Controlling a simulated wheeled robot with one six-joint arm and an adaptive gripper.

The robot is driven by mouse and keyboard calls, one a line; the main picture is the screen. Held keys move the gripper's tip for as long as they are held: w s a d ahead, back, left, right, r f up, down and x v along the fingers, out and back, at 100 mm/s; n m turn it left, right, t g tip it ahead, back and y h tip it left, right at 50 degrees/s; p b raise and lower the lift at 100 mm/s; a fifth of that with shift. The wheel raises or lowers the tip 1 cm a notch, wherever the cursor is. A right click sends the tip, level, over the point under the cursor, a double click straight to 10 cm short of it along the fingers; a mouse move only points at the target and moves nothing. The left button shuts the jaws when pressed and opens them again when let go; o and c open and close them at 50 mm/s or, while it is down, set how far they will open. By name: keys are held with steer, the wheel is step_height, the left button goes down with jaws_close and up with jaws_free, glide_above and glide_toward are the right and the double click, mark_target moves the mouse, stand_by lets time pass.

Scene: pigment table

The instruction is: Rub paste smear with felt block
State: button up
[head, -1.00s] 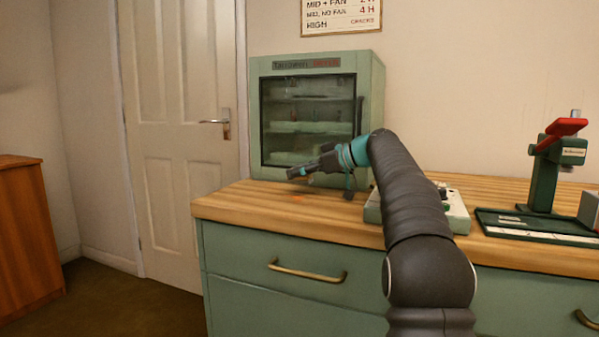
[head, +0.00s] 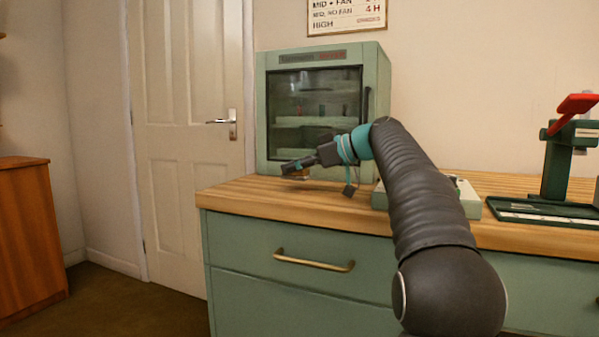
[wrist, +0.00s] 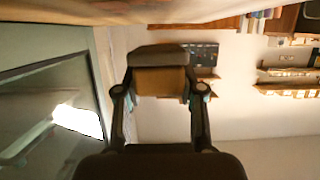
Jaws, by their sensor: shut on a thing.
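My gripper (head: 292,168) is shut on the felt block, low over the left end of the wooden worktop in front of the green cabinet. In the wrist view the block (wrist: 160,80) is brown-orange with a dark grey back, held between the two fingers. In the head view only a small tan part of the block (head: 299,177) shows under the fingers. I cannot tell whether the block touches the worktop. I cannot make out the paste smear in either view now.
The green glass-fronted cabinet (head: 325,52) stands close behind my gripper. The wooden worktop (head: 250,200) has its front edge just nearer. A pale box (head: 468,198) is beside my arm. A green press with a red lever (head: 557,165) stands on a dark tray (head: 530,215) at right.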

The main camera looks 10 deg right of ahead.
steer(key=shift+s+a+f+b, duration=0.3)
steer(key=shift+s+a+f, duration=0.15)
steer(key=shift+f, duration=0.2)
steer(key=shift+w+a+r+p, duration=0.25)
steer(key=shift+w+a+p, duration=0.1)
steer(key=shift+w+a, duration=0.1)
steer(key=shift+w+d+r+p, duration=0.15)
steer(key=shift+w+d+p, duration=0.25)
steer(key=shift+w+p, duration=0.25)
steer(key=shift+w+d+p, duration=0.95)
steer(key=shift+d+p, duration=0.05)
steer(key=shift+p, duration=0.15)
steer(key=shift+w+d+r+p, duration=0.25)
steer(key=shift+w+p, duration=0.25)
steer(key=shift+p, duration=0.2)
steer(key=shift+w+d+r+p, duration=0.1)
steer(key=shift+w+d+p, duration=0.75)
steer(key=shift+w+p, duration=0.4)
steer(key=shift+s, duration=0.2)
steer(key=shift+s+a, duration=0.1)
